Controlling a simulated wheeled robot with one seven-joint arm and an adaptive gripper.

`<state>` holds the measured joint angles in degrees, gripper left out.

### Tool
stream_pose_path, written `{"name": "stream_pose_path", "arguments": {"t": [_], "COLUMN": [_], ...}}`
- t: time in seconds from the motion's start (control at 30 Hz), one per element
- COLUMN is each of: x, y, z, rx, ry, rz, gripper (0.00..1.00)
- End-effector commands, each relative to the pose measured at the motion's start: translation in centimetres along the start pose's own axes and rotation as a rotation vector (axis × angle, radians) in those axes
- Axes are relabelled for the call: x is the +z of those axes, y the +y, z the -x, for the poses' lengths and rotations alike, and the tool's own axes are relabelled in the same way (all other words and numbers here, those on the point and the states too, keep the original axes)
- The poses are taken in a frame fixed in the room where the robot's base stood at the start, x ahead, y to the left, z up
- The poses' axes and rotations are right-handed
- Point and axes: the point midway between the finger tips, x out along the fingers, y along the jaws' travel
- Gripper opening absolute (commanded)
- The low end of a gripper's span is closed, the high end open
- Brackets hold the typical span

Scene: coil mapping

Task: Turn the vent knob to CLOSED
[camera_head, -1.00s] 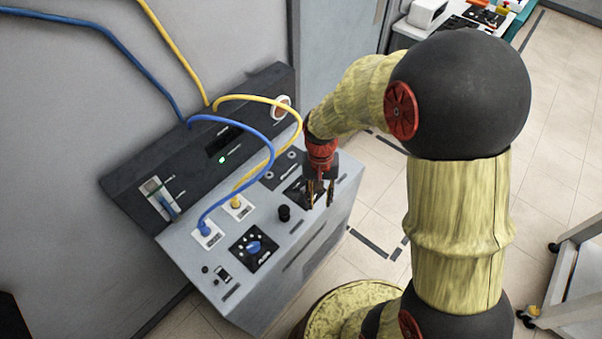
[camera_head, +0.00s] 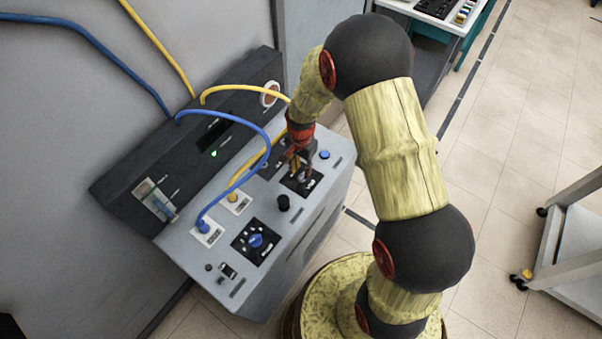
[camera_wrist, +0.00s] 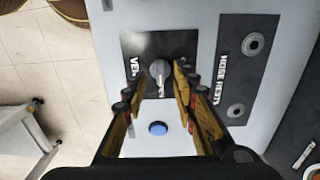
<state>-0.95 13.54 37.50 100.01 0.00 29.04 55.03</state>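The vent knob (camera_wrist: 160,72) is a grey round knob with a pointer on a black plate (camera_wrist: 135,48). The plate's label is partly hidden by a finger; "VE" shows. My gripper (camera_wrist: 160,84) is open in the wrist view, with a finger on each side of the knob's lower part; I cannot tell whether they touch it. In the head view my gripper (camera_head: 299,164) points down over the vent plate (camera_head: 294,188) at the right part of the grey console's sloped top. The position words around the knob are not readable.
A blue button (camera_wrist: 158,128) lies beside the vent plate. A "HOSE RESTS" panel (camera_wrist: 250,75) with two round fittings is next to it.

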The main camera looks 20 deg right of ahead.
Motion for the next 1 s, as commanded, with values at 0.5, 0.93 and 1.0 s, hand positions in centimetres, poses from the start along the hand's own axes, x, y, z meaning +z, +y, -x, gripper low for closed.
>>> {"name": "stream_pose_path", "arguments": {"t": [0.5,0.93,1.0], "x": [0.0,0.0,0.0], "y": [-0.1,-0.1,-0.1], "z": [-3.1,-3.0,-3.0], "rx": [-0.001,-0.001,-0.001], "ry": [0.001,0.001,0.001], "rz": [0.001,0.001,0.001], "gripper": [0.28,0.08,0.04]}}
